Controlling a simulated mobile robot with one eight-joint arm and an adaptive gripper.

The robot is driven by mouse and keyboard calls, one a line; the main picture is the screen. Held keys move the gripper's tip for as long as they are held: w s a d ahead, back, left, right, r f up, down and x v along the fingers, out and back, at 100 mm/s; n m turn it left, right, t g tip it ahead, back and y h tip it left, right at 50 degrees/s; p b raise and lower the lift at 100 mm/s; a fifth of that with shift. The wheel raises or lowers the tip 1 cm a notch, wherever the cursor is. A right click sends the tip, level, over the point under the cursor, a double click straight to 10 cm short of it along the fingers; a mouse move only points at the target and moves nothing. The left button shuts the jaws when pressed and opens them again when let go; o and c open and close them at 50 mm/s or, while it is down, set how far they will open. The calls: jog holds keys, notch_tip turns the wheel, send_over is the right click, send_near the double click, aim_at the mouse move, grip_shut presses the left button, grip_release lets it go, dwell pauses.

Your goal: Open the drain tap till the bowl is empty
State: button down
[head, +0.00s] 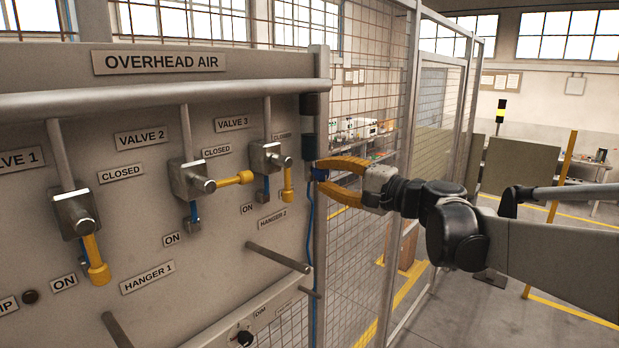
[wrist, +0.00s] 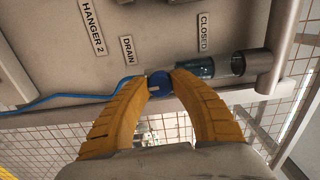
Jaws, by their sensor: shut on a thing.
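My gripper (head: 319,174) has its two yellow fingers at the right edge of the panel. In the wrist view my gripper (wrist: 160,80) is shut on a round blue drain tap (wrist: 159,84), which also shows between the fingertips in the head view (head: 322,174). The bowl (wrist: 197,68) is a see-through bluish cylinder beside the tap, partly behind the right finger. It looks dark in the head view (head: 308,146). I cannot tell how much liquid is in it. A DRAIN label (wrist: 127,49) and a CLOSED label (wrist: 203,32) are on the panel nearby.
A thin blue hose (wrist: 65,98) runs from near the tap and hangs down the panel edge. Valve 3 (head: 266,157) with its yellow handle and the hanger 2 peg (head: 278,257) are left of my gripper. A mesh fence (head: 372,100) stands close behind.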

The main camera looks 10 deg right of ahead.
jog(key=shift+r+m, duration=0.1)
jog(key=shift+m, duration=0.2)
dwell(0.4)
jog(key=c, duration=1.1)
grip_release()
jog(key=shift+o, duration=0.2)
jog(key=shift+s, duration=0.1)
jog(key=v, duration=1.2)
